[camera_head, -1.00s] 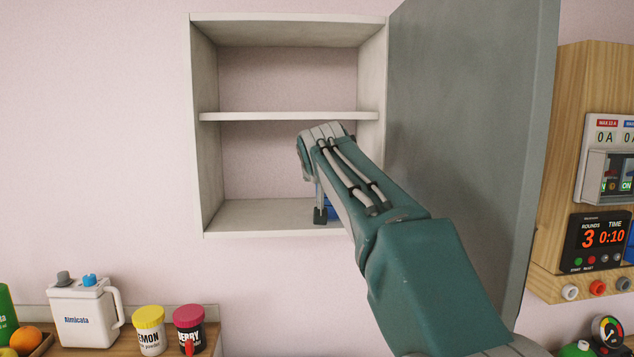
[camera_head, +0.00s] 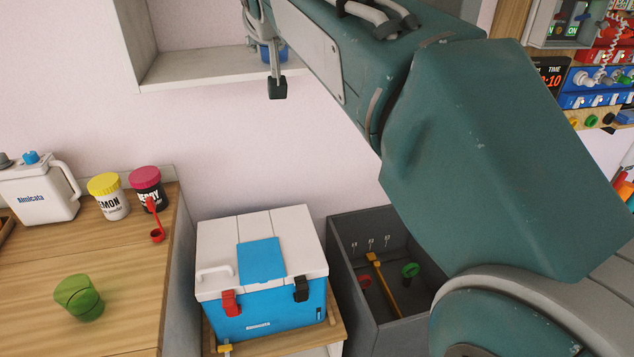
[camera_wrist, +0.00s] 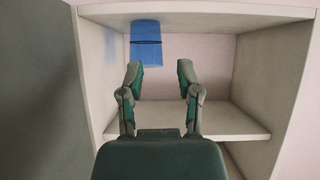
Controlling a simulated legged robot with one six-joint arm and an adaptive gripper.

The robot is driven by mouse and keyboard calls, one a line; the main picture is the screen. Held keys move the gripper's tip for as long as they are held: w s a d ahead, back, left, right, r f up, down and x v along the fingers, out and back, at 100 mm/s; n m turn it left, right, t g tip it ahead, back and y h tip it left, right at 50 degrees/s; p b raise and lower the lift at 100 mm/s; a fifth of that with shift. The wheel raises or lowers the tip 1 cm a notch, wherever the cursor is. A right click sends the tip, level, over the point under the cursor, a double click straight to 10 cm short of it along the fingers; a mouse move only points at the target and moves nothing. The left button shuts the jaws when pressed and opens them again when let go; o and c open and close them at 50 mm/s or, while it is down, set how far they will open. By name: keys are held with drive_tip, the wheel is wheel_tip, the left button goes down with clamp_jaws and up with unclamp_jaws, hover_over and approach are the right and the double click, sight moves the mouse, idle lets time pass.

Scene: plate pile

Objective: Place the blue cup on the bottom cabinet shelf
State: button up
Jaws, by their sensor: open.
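The blue cup (camera_head: 265,54) stands on the bottom shelf (camera_head: 190,68) of the open wall cabinet, partly hidden behind my gripper (camera_head: 277,90) in the head view. The wrist view is turned upside down; there the cup (camera_wrist: 146,45) hangs from the bottom shelf (camera_wrist: 205,14) at the top of the picture. My gripper's fingers (camera_wrist: 160,76) are spread, with nothing between them. They are apart from the cup, in front of it. In the head view, only one finger shows clearly, just outside the shelf's front edge.
The grey cabinet door (camera_wrist: 35,90) stands open beside the gripper. The middle shelf (camera_wrist: 180,118) is empty where seen. Below the cabinet are a blue-white cooler (camera_head: 262,260), a grey bin (camera_head: 350,260) and a wooden counter (camera_head: 130,270) with jars. A control panel is at right.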

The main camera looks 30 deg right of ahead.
drive_tip(key=s+a+f+n+g+y, duration=0.1)
drive_tip(key=s+a+f+g, duration=0.1)
drive_tip(key=s+f, duration=1.1)
drive_tip(key=s+a+f+n+g+y, duration=0.1)
drive_tip(key=s+f+g, duration=0.2)
drive_tip(key=s+f, duration=1)
drive_tip(key=shift+s+a+f+g+y, duration=0.3)
drive_tip(key=shift+s+a+f+g, duration=0.1)
drive_tip(key=shift+f, duration=0.15)
